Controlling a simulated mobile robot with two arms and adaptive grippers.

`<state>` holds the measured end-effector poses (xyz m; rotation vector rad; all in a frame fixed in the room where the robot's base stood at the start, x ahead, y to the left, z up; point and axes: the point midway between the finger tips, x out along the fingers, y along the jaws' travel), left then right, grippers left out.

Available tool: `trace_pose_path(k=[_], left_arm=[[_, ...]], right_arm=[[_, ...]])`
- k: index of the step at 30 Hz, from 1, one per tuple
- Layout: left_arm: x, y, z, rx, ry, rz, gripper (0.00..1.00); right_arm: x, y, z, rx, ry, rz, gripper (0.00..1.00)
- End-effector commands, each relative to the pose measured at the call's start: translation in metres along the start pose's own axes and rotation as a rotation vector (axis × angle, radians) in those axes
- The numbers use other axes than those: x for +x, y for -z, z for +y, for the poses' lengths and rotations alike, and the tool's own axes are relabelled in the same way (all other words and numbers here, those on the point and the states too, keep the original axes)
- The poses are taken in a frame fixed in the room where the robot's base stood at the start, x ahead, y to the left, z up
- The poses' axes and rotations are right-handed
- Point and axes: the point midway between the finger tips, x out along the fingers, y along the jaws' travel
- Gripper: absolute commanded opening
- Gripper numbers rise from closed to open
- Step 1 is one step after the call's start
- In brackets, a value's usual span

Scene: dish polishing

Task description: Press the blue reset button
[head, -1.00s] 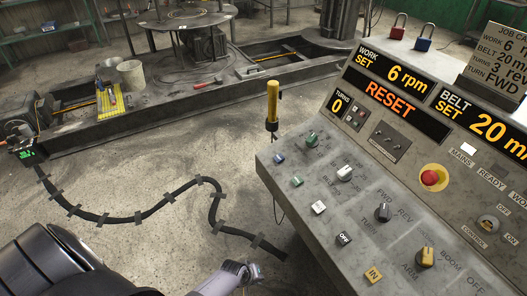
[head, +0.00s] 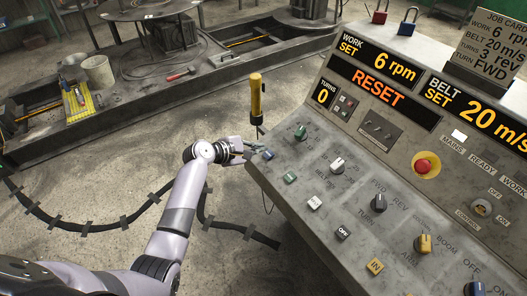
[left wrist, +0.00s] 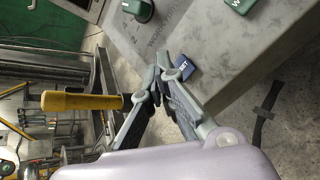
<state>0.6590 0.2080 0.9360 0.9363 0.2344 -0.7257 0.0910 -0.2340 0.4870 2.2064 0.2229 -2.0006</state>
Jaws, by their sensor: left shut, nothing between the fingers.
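The blue reset button (head: 268,154) is at the left front corner of the sloped grey console (head: 330,215). In the left wrist view the blue button (left wrist: 188,66) lies close to the fingertips, with part of its white lettering visible. My left gripper (head: 255,149) is shut and empty, reaching in from the left at the console's edge. Its fingertips (left wrist: 161,62) are right beside the button; I cannot tell whether they touch it. The console display reads RESET (head: 367,84). My right gripper is not in view.
A yellow-handled post (head: 256,97) stands just behind the gripper at the console corner. A green button (head: 290,177), a white button (head: 314,203) and a green knob (head: 301,132) are near the blue one. A red mushroom button (head: 422,166) is farther right. Open floor lies left.

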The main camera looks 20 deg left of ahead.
Motion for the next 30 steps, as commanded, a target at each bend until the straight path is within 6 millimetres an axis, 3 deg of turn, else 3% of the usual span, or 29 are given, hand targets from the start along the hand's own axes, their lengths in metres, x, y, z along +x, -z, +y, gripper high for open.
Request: trace_pose_path(k=[3,9,22,30], left_arm=[[-0.008,-0.018,0.024,-0.044,-0.025,-0.041,0.0],[-0.013,-0.028,0.036,-0.077,-0.037,-0.069,0.0],[-0.011,-0.026,0.034,-0.076,-0.037,-0.069,0.0],[0.004,-0.016,0.022,-0.074,-0.037,-0.068,0.0]], right_arm=[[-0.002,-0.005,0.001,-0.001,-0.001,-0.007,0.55],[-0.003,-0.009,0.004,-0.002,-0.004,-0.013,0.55],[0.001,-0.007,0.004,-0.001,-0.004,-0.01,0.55],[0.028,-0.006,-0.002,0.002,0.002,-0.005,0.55]])
